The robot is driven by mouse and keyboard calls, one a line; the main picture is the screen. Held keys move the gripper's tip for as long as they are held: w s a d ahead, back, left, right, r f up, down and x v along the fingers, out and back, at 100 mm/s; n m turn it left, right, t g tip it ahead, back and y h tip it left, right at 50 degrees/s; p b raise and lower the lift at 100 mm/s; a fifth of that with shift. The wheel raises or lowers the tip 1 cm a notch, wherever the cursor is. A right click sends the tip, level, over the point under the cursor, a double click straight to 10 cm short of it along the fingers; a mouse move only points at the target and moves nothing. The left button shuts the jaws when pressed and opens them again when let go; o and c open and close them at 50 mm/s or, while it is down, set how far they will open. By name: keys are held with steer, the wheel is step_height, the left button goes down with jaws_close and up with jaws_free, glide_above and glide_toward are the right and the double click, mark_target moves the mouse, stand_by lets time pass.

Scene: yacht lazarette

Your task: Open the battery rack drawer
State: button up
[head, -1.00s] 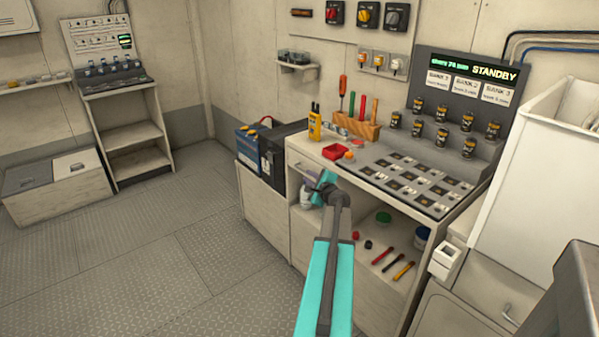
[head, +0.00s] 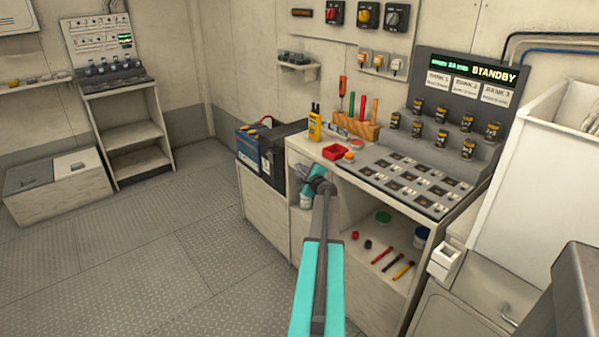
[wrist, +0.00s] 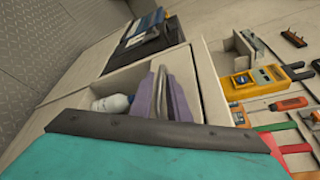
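My gripper (wrist: 161,105) has purple fingers in the middle of the wrist view, one on each side of a grey curved bar (wrist: 159,76) that looks like a handle. Whether they press on it is unclear. In the head view my gripper (head: 301,172) is at the left front of the workbench (head: 310,147), largely hidden by my teal wrist. A white bottle (wrist: 112,103) lies in a pale compartment behind the fingers; it also shows in the head view (head: 306,200). I cannot tell which panel is the battery rack drawer, or how far it is open.
Dark and blue batteries (head: 247,149) stand left of the workbench. Several battery cells stand before the STANDBY display (head: 494,73). The floor (head: 150,250) at left is clear.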

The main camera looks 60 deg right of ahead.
steer(key=shift+w+d+f, duration=0.15)
steer(key=shift+w+d, duration=0.25)
steer(key=shift+w, duration=0.15)
jaws_close()
stand_by(1.2)
